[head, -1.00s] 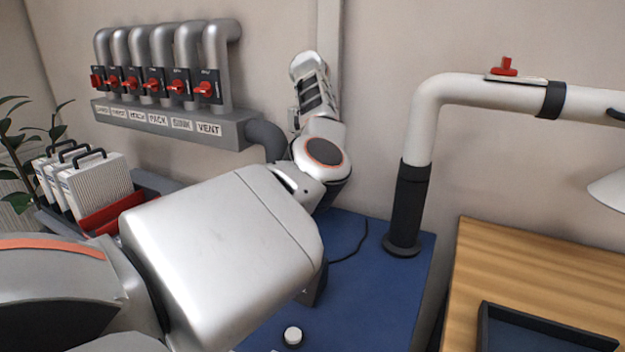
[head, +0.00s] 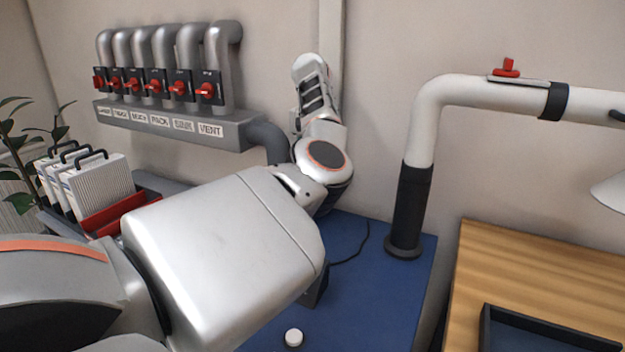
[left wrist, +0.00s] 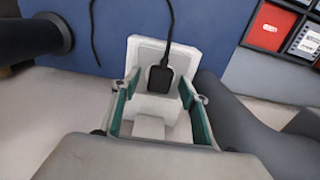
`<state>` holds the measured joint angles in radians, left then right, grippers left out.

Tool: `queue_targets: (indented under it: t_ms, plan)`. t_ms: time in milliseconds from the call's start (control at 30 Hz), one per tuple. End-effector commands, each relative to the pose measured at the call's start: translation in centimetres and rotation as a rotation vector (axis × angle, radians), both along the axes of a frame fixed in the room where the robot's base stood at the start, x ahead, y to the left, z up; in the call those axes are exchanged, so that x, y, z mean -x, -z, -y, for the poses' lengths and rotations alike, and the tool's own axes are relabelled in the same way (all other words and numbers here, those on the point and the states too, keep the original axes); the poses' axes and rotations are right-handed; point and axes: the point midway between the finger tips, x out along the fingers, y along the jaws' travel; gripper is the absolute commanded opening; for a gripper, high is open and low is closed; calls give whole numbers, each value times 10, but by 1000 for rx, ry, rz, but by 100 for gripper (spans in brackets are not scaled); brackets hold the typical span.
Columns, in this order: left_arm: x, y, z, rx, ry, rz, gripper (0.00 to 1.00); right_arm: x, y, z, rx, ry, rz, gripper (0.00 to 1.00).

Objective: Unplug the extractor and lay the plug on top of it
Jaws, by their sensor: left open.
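The extractor appears to be the blue cabinet (head: 385,280), with a black collar and a white pipe rising from its top. A black cord lies on that blue top. In the left wrist view, a black plug (left wrist: 160,78) sits in a white socket plate (left wrist: 148,52). Its cord runs up over the blue surface (left wrist: 215,30). My left gripper (left wrist: 160,88) is open, with its teal-padded fingers on either side of the plug. I cannot tell whether they touch it. In the head view my left arm hides the plug, the socket and the gripper's fingers. My right gripper is out of view.
The white pipe (head: 425,125) and black collar (head: 410,210) stand on the blue top. A white knob (head: 293,338) is near the front. A wooden table (head: 540,270) with a dark tray is at right. Pipes with red valves (head: 165,80) are on the wall at left.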

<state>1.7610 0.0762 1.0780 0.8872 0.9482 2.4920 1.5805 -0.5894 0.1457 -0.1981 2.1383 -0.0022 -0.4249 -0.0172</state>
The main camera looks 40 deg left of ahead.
Motion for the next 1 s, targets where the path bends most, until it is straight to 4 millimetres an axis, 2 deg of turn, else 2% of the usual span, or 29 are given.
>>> queue_targets:
  t_ms: [633,800,1000]
  plan:
    - [0,0,0,0,1,0,44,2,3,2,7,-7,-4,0]
    - [0,0,0,0,0,0,0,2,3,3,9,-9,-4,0]
    - [0,-2,0,0,0,1,0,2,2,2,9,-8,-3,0]
